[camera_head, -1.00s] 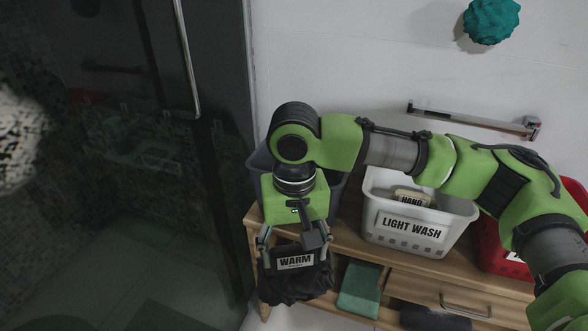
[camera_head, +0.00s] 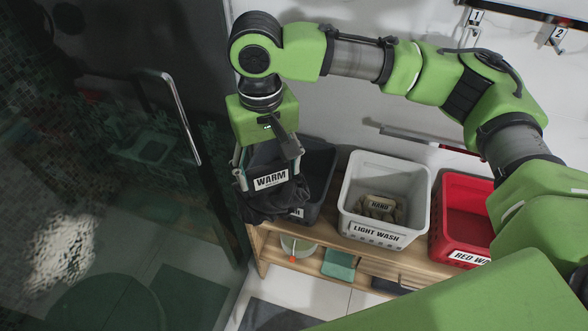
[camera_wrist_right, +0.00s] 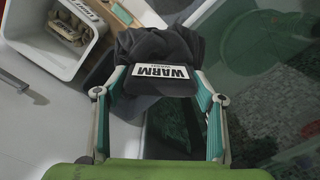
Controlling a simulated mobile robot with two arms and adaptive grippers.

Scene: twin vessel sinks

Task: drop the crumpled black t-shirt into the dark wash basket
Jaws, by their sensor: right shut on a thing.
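The crumpled black t-shirt (camera_head: 268,200), with a white WARM tag, hangs bunched in my right gripper (camera_head: 270,172). The fingers are shut on it from both sides; it also shows between them in the right wrist view (camera_wrist_right: 160,45). The dark wash basket (camera_head: 322,165) stands at the left end of the wooden bench. The shirt overlaps the basket's left and front part in the head view and hides most of its label. I cannot tell the height gap between shirt and rim. My left gripper is in neither view.
A white LIGHT WASH basket (camera_head: 378,222) with a HAND-tagged cloth (camera_head: 380,206) stands right of the dark one, then a red basket (camera_head: 462,222). A glass door with a metal handle (camera_head: 182,115) is at the left. A green cloth (camera_head: 339,264) lies on the lower shelf.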

